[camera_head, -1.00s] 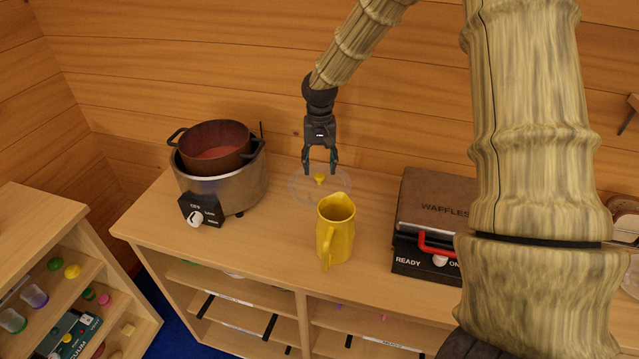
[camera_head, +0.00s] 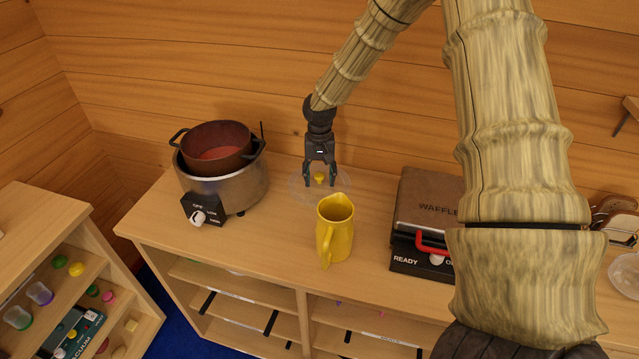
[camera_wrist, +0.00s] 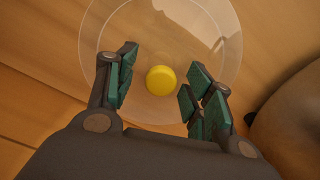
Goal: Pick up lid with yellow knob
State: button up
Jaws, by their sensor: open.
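The lid (camera_head: 298,190) is a clear, round, see-through disc with a yellow knob (camera_head: 319,178) at its middle. It lies on the wooden counter behind the yellow pitcher. My gripper (camera_head: 320,184) is open just above the lid, with the knob between its fingertips in the head view. In the wrist view the lid (camera_wrist: 106,40) fills the upper middle. The knob (camera_wrist: 161,80) shows between the spread green finger pads of my gripper (camera_wrist: 160,92), touching neither. How far the fingertips are above the lid is hard to tell.
A yellow pitcher (camera_head: 335,235) stands close in front of the lid. A cooker with a brown pot (camera_head: 216,150) is to the left, and a waffle maker (camera_head: 431,205) to the right. The log wall (camera_head: 220,60) is close behind. Bare counter (camera_head: 262,232) lies left of the pitcher.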

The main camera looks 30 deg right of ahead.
grip_shut()
